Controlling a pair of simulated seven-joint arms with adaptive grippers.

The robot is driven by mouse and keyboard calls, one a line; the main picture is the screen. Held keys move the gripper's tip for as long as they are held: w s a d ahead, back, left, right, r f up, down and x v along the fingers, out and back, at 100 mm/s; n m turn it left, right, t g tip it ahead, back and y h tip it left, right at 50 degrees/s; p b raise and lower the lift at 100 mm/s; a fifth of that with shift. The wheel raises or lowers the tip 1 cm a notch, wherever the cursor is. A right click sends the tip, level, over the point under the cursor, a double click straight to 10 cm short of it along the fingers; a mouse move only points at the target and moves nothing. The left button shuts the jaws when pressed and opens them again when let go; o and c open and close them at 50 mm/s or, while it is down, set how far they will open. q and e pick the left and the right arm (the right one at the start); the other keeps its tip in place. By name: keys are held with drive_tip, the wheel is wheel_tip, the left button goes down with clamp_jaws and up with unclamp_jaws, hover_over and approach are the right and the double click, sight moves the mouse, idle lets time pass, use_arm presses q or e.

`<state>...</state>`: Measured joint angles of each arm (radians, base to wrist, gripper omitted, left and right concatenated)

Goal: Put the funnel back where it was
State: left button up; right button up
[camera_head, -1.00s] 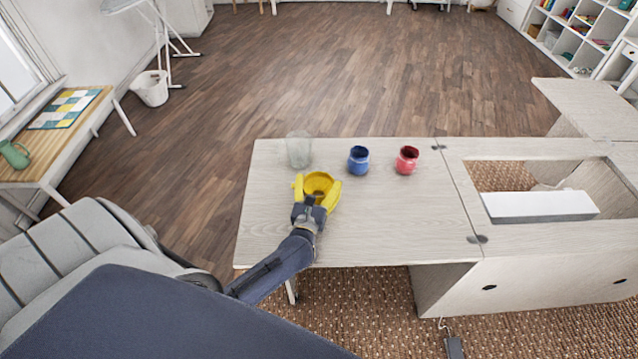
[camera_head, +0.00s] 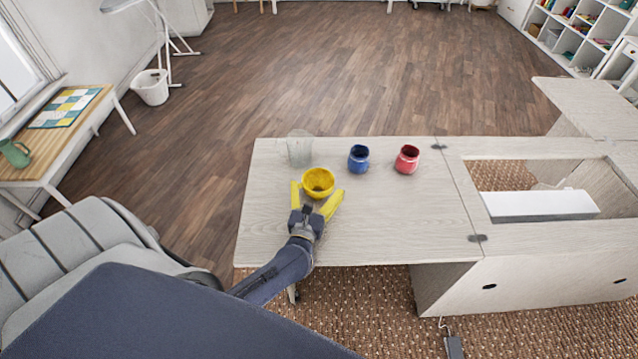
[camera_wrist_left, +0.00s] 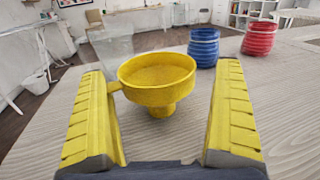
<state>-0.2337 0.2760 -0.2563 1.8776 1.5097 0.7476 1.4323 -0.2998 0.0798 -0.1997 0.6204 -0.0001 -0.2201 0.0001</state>
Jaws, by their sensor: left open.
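The yellow funnel (camera_head: 318,181) stands upright on the pale wooden cabinet top (camera_head: 400,220), wide mouth up and spout down. It also shows in the left wrist view (camera_wrist_left: 157,82), with a small tab on its left side close to the left finger. My left gripper (camera_head: 317,199) is open, its yellow fingers spread on the near side of the funnel. In the left wrist view the fingers (camera_wrist_left: 160,110) flank the funnel, with a clear gap on the right. My right gripper is not in view.
A clear glass (camera_head: 299,149) stands just behind the funnel. A blue jar (camera_head: 358,159) and a red jar (camera_head: 407,159) stand to its right. The front right of the top is bare. A rectangular opening with a white block (camera_head: 540,205) lies further right.

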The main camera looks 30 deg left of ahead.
use_arm(q)
drive_tip(key=v, duration=0.9)
drive_tip(key=shift+s, duration=0.1)
